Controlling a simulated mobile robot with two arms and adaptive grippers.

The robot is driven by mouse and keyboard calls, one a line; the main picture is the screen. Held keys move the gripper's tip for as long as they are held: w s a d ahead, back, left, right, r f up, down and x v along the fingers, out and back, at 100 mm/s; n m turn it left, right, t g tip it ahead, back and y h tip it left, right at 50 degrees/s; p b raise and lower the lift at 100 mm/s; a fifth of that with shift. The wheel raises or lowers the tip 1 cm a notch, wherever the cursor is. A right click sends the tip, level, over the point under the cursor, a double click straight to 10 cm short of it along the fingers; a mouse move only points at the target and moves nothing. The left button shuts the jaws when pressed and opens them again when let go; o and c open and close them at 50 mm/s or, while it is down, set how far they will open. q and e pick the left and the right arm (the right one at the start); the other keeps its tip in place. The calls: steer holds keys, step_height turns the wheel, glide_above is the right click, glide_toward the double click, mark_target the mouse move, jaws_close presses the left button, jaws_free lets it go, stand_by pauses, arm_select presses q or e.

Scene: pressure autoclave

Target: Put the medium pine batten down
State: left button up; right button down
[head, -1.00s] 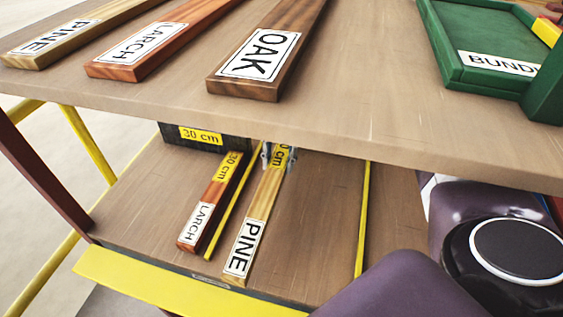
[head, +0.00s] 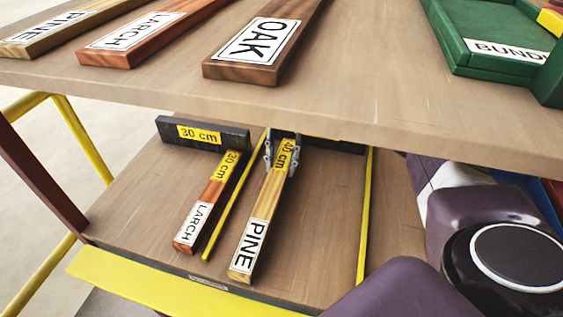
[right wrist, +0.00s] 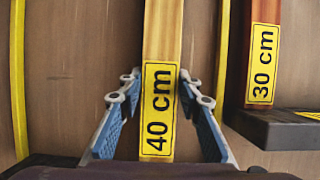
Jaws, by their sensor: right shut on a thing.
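The medium pine batten (head: 266,215) has a white PINE label at its near end and a yellow 40 cm label at its far end. It lies lengthwise over the lower shelf (head: 320,220), in the bay between two yellow strips. I cannot tell whether its underside touches the shelf. My right gripper (head: 281,158) is shut on its far end, one finger on each side. In the right wrist view the gripper (right wrist: 160,95) straddles the batten (right wrist: 162,35) around the 40 cm label. My left gripper is not in view.
A larch batten (head: 212,200) marked 30 cm lies left of the yellow divider (head: 233,200), near a dark 30 cm block (head: 175,130). The tabletop (head: 370,90) overhangs the shelf and carries pine, larch and oak battens and a green tray (head: 450,45). The bay's right part is clear.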

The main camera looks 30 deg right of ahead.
steer(key=shift+f+b, duration=0.35)
steer(key=shift+f, duration=0.15)
steer(key=shift+r, duration=0.1)
steer(key=c, duration=1.4)
jaws_free()
steer(key=shift+r, duration=0.1)
steer(key=shift+r+p, duration=0.3)
steer(key=shift+p, duration=0.15)
steer(key=shift+r+p, duration=0.5)
steer(key=shift+r, duration=0.05)
steer(key=b+v, duration=0.1)
steer(key=v, duration=0.4)
steer(key=shift+w+d+r, duration=0.2)
steer(key=shift+w+r, duration=0.05)
steer(key=shift+w+d+r, duration=0.1)
steer(key=shift+d+r, duration=0.1)
steer(key=shift+r, duration=0.4)
steer(key=shift+f, duration=0.1)
